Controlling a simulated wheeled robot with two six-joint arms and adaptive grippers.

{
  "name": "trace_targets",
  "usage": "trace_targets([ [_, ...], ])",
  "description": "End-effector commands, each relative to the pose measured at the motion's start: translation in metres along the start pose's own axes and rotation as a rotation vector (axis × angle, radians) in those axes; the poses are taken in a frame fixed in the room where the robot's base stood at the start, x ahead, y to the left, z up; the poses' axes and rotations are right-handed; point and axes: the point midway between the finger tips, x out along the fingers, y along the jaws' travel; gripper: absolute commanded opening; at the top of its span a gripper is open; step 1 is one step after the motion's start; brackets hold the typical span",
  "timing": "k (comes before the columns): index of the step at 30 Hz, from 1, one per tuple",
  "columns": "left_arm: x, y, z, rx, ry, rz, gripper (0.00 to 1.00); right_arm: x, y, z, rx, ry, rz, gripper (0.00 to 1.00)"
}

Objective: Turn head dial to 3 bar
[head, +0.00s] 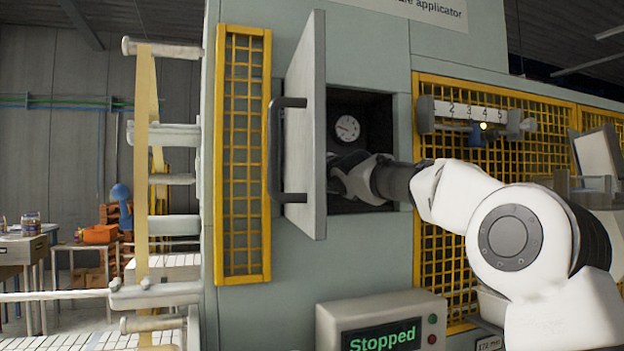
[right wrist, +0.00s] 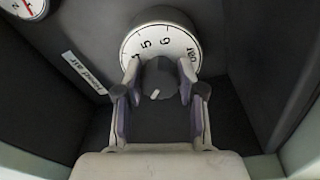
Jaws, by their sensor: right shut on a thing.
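The head dial (right wrist: 155,38) is a round white dial with black numbers; 4, 5, 6 and "bar" can be read in the right wrist view. Its dark knob (right wrist: 160,80) has a white pointer mark. My right gripper (right wrist: 160,90) is shut on the knob, one finger on each side. In the head view my right arm reaches into the open cabinet, and the gripper (head: 345,172) is partly hidden by the door edge. A pressure gauge (head: 347,128) with a red needle is on the cabinet's back wall, also at the upper left of the right wrist view (right wrist: 24,8). My left gripper is not in view.
The cabinet door (head: 306,130) stands open on the left with a dark handle (head: 274,150). A "head air" label (right wrist: 85,72) is beside the dial. A numbered scale (head: 470,112) is on the yellow guard at right. A screen (head: 384,335) reads "Stopped".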

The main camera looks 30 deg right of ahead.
Motion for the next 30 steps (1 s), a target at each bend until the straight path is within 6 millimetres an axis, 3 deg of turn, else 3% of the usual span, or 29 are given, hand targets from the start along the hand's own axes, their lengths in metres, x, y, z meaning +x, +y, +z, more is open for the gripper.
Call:
trace_targets([
  [18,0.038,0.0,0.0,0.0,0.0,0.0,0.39,-0.002,0.005,-0.002,0.554,-0.012,0.045,0.04],
  [30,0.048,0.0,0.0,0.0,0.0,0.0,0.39,-0.002,0.007,-0.002,0.744,-0.019,0.055,0.04],
])
